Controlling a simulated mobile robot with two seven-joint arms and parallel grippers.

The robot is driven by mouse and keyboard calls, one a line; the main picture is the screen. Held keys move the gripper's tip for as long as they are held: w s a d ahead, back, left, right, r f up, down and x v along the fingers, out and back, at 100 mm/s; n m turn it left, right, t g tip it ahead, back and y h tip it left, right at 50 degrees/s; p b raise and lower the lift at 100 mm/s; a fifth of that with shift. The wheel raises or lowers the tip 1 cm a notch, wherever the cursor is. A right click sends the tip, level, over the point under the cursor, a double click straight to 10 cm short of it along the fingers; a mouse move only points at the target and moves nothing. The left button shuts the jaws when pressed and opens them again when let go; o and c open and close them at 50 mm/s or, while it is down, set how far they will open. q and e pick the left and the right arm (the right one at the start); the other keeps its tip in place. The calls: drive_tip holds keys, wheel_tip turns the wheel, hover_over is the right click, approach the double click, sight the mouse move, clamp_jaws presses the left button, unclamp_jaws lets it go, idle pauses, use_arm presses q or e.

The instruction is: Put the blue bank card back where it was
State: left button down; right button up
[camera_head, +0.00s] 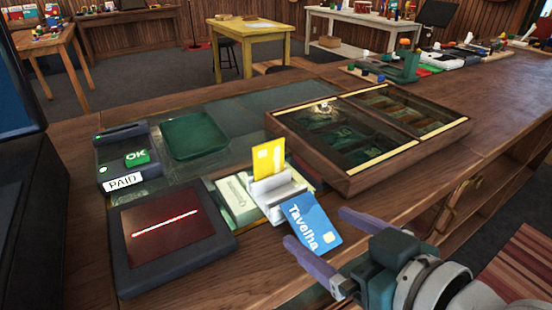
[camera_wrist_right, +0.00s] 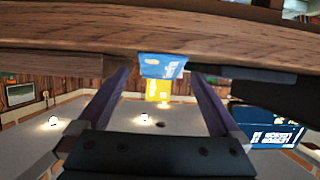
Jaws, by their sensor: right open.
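A yellow card (camera_head: 268,158) stands upright in the holder. My right gripper (camera_head: 315,229) is open, its purple fingers pointing at the blue card, one to each side of it. In the right wrist view the blue card (camera_wrist_right: 163,66) shows between the fingertips (camera_wrist_right: 157,74), with the yellow card (camera_wrist_right: 158,90) beyond. No grip on the card is visible. My left gripper is out of view.
Left of the holder are a dark pad with a red screen (camera_head: 165,245), a payment terminal (camera_head: 122,158) with a "PAID" label, and a green tray (camera_head: 193,137). A glass-topped wooden case (camera_head: 345,186) stands behind right. Bare counter (camera_head: 405,190) lies to the right.

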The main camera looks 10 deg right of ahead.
sight(311, 224)
drive_tip(key=shift+x, duration=1.15)
drive_tip(key=shift+r, duration=0.1)
drive_tip(key=c, duration=1.5)
